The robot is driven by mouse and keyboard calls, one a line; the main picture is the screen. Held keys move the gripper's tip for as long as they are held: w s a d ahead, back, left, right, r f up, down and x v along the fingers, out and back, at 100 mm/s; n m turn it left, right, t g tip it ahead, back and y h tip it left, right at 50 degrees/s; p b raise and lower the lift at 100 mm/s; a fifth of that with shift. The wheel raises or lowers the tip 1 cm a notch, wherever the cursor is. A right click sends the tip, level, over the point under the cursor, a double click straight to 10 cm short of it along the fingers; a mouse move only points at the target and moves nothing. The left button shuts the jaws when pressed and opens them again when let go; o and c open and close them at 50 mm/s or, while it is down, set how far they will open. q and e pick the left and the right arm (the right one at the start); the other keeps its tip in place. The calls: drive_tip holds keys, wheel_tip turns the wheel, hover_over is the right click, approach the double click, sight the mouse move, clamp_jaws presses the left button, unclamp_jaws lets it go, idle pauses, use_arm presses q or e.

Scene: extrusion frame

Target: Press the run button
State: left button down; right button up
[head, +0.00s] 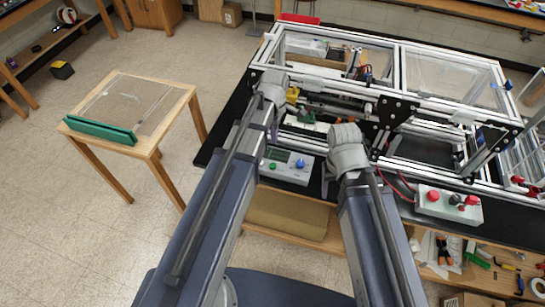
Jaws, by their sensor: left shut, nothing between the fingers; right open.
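A light grey control box (288,166) stands at the near edge of the black bench. It has a small screen, a green button (273,167) at its left and a blue knob (300,163) at its right. I cannot read any label, so I cannot tell which control is the run button. My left gripper (274,132) is shut and empty, just beyond the box and apart from the green button. My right gripper (326,184) is open, to the right of the box, partly hidden by its own wrist.
An aluminium extrusion frame (400,66) with clear panels fills the bench behind the box. A second box (448,205) with red and black knobs sits to the right. A wooden table (172,101) with a green bar stands left. A lower shelf holds a brown box (288,213).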

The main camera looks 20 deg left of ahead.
sight(274, 165)
use_arm(q)
drive_tip(key=shift+f, duration=0.1)
wheel_tip(274, 165, down, 14)
drive_tip(key=b, duration=1.4)
